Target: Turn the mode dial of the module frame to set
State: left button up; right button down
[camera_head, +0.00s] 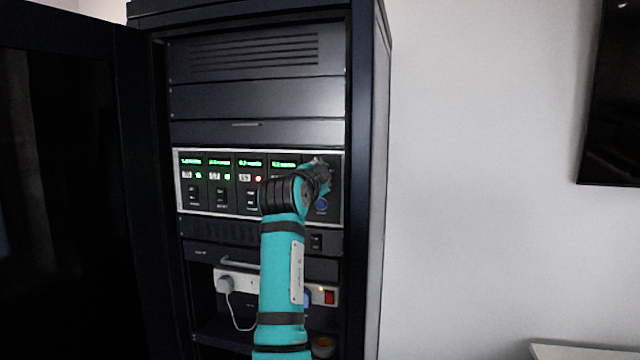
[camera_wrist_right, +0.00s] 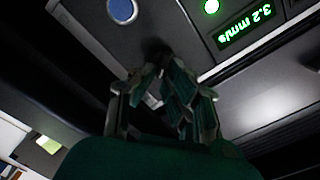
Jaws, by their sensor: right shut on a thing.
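The module frame (camera_head: 230,151) is a panel with a light rim in the rack, with several green displays and one red light. My right gripper (camera_head: 320,168) is at its right end, in front of the dial area; my wrist hides much of that part in the head view. In the right wrist view, my right gripper (camera_wrist_right: 158,78) is shut at a small dark knob, the mode dial (camera_wrist_right: 156,47), mostly hidden by the fingers. The dial's setting cannot be read. My left gripper is not in view.
A blue round button (camera_head: 321,204) sits below the dial area and shows in the right wrist view (camera_wrist_right: 122,10). The rack cabinet (camera_head: 367,200) has an open dark door (camera_head: 60,190) at left. A power strip (camera_head: 240,282) with plugs lies lower.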

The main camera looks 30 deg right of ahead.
jog(key=shift+m, duration=0.6)
jog(key=c, duration=1.4)
grip_release()
jog(key=shift+f, duration=0.1)
jog(key=v, duration=0.7)
jog(key=shift+s+a, duration=0.1)
